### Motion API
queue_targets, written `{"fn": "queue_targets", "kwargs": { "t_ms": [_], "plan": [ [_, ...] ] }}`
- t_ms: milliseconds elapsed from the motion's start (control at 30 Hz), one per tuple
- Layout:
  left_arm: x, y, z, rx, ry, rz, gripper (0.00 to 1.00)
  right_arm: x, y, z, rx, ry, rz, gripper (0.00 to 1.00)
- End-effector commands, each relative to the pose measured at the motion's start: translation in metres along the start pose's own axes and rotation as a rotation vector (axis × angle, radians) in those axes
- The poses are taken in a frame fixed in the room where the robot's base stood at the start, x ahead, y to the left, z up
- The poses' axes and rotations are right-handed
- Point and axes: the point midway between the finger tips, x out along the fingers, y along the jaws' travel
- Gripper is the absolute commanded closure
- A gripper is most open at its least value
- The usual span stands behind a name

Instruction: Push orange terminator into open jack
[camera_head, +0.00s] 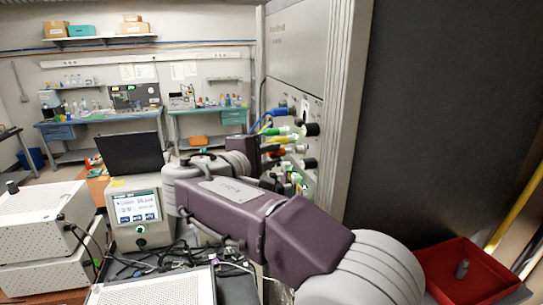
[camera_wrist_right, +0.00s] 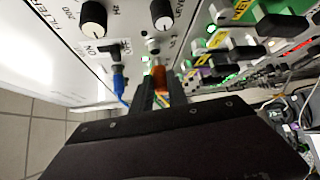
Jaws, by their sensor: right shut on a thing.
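In the right wrist view, the orange terminator (camera_wrist_right: 159,78) sits at the tips of my right gripper (camera_wrist_right: 156,92), whose dark fingers are shut on it. Its front end points at a round jack (camera_wrist_right: 153,45) on the pale panel. The terminator is close to the jack; I cannot tell whether they touch. In the head view my right arm reaches to the panel (camera_head: 300,82) of the tall rack, and the arm hides the gripper tips and the terminator. My left gripper is not in view.
Beside the jack, a blue cable (camera_wrist_right: 119,82) is plugged in at the left, and black knobs (camera_wrist_right: 93,14) are above. Several green-lit connectors (camera_wrist_right: 222,42) crowd the right. In the head view, a red bin (camera_head: 440,275) stands right and a monitor box (camera_head: 137,212) left.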

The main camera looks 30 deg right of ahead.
Motion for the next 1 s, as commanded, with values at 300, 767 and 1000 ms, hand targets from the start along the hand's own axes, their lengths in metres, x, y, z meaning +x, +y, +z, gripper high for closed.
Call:
{"fn": "queue_targets", "kwargs": {
  "t_ms": [300, 767, 1000],
  "plan": [
    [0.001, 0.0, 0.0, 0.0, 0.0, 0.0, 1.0, 0.001, 0.0, 0.001, 0.0, -0.001, 0.0, 1.0],
    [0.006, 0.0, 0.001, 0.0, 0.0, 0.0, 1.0, 0.009, -0.001, 0.009, 0.0, 0.0, 0.0, 1.0],
    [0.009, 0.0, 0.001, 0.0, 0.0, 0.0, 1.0, 0.013, 0.0, 0.013, 0.0, -0.001, 0.0, 1.0]
  ]
}}
